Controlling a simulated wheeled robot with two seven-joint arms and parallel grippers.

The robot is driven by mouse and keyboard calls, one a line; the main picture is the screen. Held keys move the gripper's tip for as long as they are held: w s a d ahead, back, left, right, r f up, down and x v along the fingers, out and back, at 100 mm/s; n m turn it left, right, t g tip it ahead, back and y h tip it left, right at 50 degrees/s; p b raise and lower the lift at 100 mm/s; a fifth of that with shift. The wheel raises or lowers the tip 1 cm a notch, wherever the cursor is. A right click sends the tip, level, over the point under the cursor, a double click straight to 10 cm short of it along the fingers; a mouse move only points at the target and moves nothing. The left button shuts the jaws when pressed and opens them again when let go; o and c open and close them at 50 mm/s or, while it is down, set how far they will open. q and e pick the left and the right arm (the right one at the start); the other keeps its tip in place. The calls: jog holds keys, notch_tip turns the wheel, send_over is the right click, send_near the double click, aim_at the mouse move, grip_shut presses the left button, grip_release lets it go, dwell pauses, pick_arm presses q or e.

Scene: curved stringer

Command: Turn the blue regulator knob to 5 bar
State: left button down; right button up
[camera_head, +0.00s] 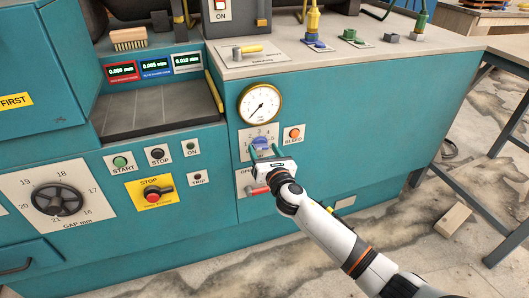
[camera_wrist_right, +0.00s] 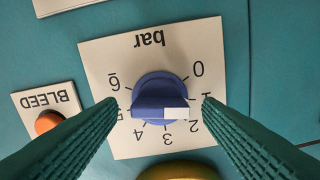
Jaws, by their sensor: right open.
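The blue regulator knob (camera_head: 260,143) sits on a white dial plate on the teal panel, below a round gauge (camera_head: 260,103). In the right wrist view the knob (camera_wrist_right: 158,92) shows upside down, with a "bar" scale from 0 to 6 around it. A white mark on its grip bar lies at the right end, toward the side of 1 and 2. My right gripper (camera_wrist_right: 159,104) is open, its green fingertips on either side of the knob with gaps between. It also shows in the head view (camera_head: 265,153). My left gripper is out of view.
An orange BLEED button (camera_head: 294,134) is right of the knob, and a red-handled lever (camera_head: 257,190) sits below, partly behind my gripper. A handwheel (camera_head: 57,199) and a STOP switch (camera_head: 153,196) are further left. A wooden block (camera_head: 453,219) lies on the floor.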

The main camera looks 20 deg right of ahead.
jog(key=c, duration=1)
